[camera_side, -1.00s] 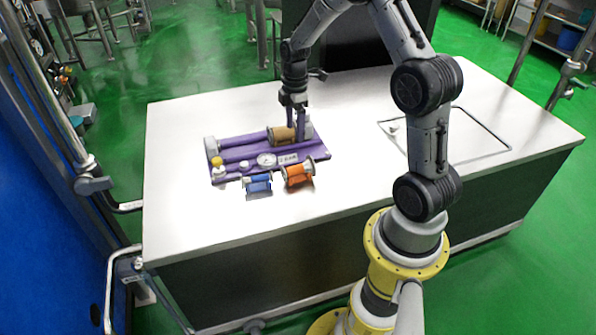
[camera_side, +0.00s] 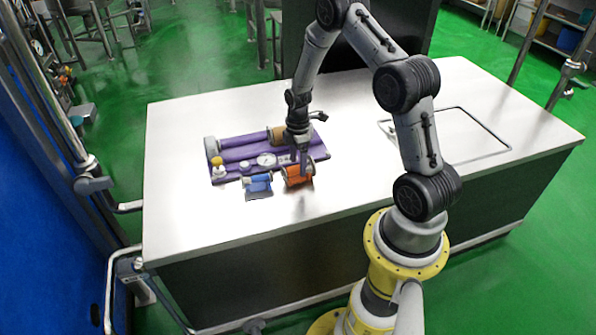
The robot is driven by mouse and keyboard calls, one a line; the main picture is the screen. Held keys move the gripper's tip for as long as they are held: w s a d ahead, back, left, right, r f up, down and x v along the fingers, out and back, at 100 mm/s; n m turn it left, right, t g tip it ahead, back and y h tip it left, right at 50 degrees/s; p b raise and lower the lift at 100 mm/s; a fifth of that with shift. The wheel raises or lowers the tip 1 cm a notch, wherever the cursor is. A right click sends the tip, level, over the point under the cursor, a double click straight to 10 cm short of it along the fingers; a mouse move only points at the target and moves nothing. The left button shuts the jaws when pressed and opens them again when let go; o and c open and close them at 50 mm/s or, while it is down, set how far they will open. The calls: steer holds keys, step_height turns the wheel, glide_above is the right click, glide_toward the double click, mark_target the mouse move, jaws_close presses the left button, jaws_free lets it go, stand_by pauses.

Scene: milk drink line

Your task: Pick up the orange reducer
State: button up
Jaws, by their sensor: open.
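The orange reducer (camera_side: 296,177) lies on the white table at the front right edge of the purple pipe assembly (camera_side: 234,156). It is a short orange cylinder with dark end flanges. My gripper (camera_side: 303,168) points down directly over it, with its open fingers at the reducer. One finger shows in front of the orange body. The view is too small to tell whether the fingers touch it. The gripper partly hides the reducer's upper side.
A blue reducer-like part (camera_side: 258,185) sits close to the left of the orange one. A brown cylinder (camera_side: 277,136) is fitted in the assembly's back pipe. A round white gauge (camera_side: 267,160) lies just behind.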

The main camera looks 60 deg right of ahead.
steer(key=shift+f, duration=1.05)
steer(key=shift+f, duration=0.25)
steer(key=shift+c, duration=0.2)
jaws_close()
steer(key=shift+r, duration=0.1)
stand_by(0.9)
